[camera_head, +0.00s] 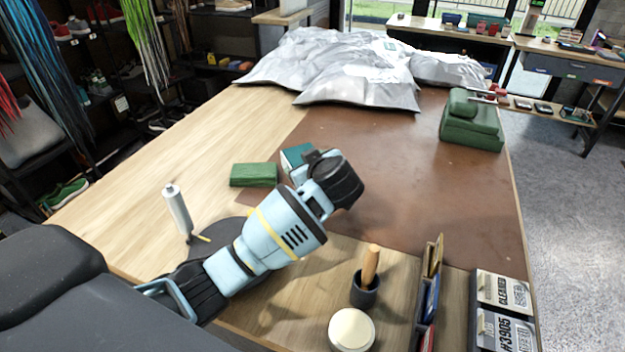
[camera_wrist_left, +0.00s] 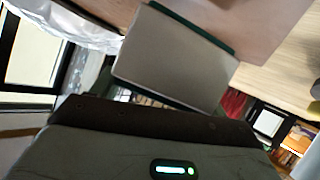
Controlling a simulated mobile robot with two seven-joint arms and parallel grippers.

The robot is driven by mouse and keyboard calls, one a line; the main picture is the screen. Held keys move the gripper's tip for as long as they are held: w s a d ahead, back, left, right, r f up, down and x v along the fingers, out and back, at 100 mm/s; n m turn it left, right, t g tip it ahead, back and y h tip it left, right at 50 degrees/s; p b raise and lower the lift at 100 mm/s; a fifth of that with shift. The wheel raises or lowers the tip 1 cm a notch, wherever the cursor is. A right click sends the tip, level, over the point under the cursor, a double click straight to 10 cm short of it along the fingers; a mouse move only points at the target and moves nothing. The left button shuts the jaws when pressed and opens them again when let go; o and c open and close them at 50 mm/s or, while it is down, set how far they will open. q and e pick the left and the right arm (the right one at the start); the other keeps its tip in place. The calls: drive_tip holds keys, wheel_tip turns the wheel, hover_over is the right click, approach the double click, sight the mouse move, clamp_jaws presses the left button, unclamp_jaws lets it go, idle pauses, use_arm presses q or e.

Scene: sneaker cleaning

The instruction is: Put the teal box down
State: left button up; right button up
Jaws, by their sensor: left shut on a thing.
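The teal box (camera_head: 295,157) shows partly behind my left gripper (camera_head: 313,160) in the head view, near the left edge of the brown mat (camera_head: 400,165). The left gripper is shut on it; its fingertips are mostly hidden by my wrist. In the left wrist view the box (camera_wrist_left: 172,58) appears tilted, with a pale grey face and a teal edge. I cannot tell whether its underside touches the table. My right gripper is not in view.
A green box (camera_head: 254,175) lies just left of the teal box. A white bottle (camera_head: 177,210), a dark cup with a wooden handle (camera_head: 365,285) and a round white-topped jar (camera_head: 351,330) stand nearer. Grey sheeting (camera_head: 340,70) and a green case (camera_head: 471,122) lie farther back. The mat's middle is clear.

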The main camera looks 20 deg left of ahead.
use_arm(q)
drive_tip(key=shift+f, duration=2.5)
drive_tip(key=o, duration=1.2)
drive_tip(key=shift+f, duration=0.15)
drive_tip(key=shift+d+r, duration=0.1)
drive_tip(key=shift+r, duration=0.1)
drive_tip(key=v, duration=0.6)
drive_tip(key=shift+s+d+r, duration=0.25)
drive_tip(key=shift+s+d, duration=0.15)
drive_tip(key=shift+s, duration=0.1)
